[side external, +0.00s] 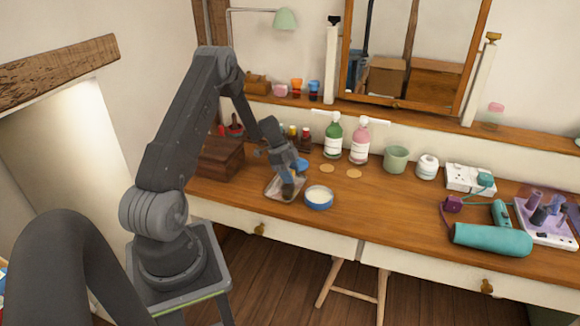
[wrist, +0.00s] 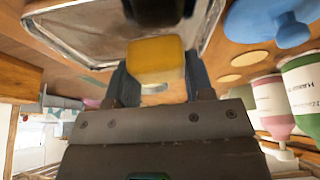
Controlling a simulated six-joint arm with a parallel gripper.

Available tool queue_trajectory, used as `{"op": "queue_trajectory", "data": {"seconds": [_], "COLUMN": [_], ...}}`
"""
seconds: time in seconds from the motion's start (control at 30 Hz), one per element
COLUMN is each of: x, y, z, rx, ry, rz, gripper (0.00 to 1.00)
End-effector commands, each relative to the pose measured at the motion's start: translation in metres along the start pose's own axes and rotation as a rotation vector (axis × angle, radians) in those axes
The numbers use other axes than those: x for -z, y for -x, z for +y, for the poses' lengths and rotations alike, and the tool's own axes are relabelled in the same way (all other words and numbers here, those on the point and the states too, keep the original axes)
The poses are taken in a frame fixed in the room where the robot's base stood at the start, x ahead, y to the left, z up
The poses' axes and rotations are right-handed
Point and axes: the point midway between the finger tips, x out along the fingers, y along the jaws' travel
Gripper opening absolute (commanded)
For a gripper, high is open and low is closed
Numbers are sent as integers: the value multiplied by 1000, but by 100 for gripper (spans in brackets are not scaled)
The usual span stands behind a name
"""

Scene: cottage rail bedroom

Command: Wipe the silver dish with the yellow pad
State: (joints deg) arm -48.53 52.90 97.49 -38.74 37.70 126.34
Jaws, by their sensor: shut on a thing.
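The silver dish (side external: 272,187) is a shallow tray on the wooden dressing table, below my gripper. In the wrist view the silver dish (wrist: 60,42) fills the upper left, with a pale rim. My gripper (side external: 287,192) points down over the dish. In the wrist view the yellow pad (wrist: 155,58) sits between the two fingers of my gripper (wrist: 157,82), which is shut on it. The pad is at the dish in the picture; I cannot tell whether it touches the surface. In the side view the pad is hidden by the gripper.
A blue-rimmed round tin (side external: 319,197) stands just right of the dish. Behind are green (side external: 333,140) and pink (side external: 360,143) pump bottles and a blue object (side external: 301,165). A wooden box (side external: 219,157) is at left. The tabletop right of the tin is clear up to a teal hair dryer (side external: 490,239).

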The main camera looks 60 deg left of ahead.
Motion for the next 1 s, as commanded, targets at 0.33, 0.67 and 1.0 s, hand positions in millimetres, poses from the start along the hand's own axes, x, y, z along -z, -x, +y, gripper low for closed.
{"op": "queue_trajectory", "data": {"seconds": [0.33, 0.67, 1.0], "x": [-8, -8, 0], "y": [-14, -14, -1], "z": [22, 20, -2], "rx": [0, 2, 5], "ry": [2, 0, -1], "rz": [1, 0, 0], "gripper": [29, 29, 29]}}
